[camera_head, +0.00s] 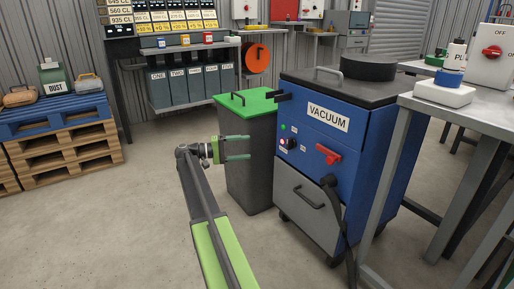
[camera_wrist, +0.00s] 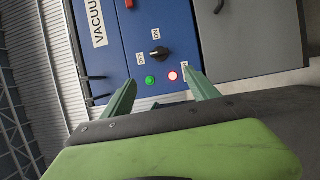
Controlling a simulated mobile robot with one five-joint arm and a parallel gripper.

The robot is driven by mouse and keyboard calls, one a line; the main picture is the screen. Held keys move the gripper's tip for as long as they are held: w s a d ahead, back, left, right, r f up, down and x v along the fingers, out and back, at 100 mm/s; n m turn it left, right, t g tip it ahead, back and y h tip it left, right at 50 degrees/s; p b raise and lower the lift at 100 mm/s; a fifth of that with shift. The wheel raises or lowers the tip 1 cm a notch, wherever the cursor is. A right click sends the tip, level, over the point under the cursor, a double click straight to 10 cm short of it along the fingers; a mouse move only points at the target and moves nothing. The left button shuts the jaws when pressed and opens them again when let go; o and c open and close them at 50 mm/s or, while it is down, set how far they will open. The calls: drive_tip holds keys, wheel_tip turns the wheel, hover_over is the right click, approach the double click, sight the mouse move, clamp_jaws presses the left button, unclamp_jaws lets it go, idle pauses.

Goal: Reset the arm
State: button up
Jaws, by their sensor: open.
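My gripper (camera_head: 237,147) is at the end of my green arm, in front of the grey bin and left of the blue vacuum machine. Its two green fingers are apart, with nothing between them. In the wrist view my gripper (camera_wrist: 160,95) is also open and empty. Past its fingers is the vacuum's blue panel (camera_wrist: 143,20), with a black knob, a green light and a lit red light. The fingers look apart from the panel, though the exact gap is hard to tell.
The blue vacuum (camera_head: 345,118) stands right of my gripper, with a red handle and a hose. A grey bin (camera_head: 248,175) with a green lid is behind the gripper. A metal table (camera_head: 470,100) stands at right, stacked pallets (camera_head: 65,145) at left. Floor at front left is clear.

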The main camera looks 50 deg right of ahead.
drive_tip(key=shift+w+a, duration=0.25)
drive_tip(key=shift+a, duration=0.05)
